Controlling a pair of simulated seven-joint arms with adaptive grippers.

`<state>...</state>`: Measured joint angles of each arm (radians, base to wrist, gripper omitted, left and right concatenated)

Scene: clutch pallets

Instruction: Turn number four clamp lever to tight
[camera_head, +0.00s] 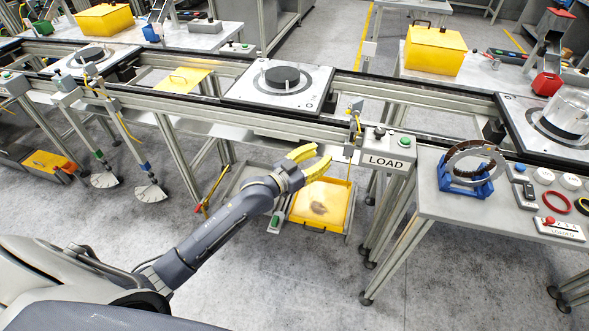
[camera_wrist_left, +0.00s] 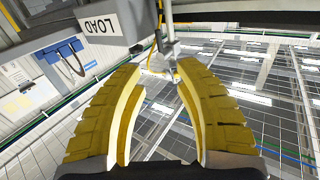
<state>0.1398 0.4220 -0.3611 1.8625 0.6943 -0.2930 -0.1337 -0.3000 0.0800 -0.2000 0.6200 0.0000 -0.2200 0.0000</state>
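My left gripper (camera_head: 322,160) reaches in from the left with its yellow fingers apart, in front of the conveyor rail and left of the LOAD box. In the left wrist view the ridged yellow fingers (camera_wrist_left: 160,85) are open with nothing between them. A slim upright fitting with a yellow cable (camera_head: 355,122) stands on the rail just beyond the fingertips; a rod-like part (camera_wrist_left: 168,40) shows past the fingertips in the wrist view. Levers hang over dial plates (camera_head: 151,192) at the left, one with a blue collar. I cannot read any lever number. My right gripper is not in view.
The grey LOAD box (camera_head: 388,150) is close right of the gripper. A yellow tray (camera_head: 320,210) lies low beneath it. A side table (camera_head: 430,205) at right holds a ring on a blue stand (camera_head: 470,180). Round-part pallets (camera_head: 278,95) sit on the conveyor.

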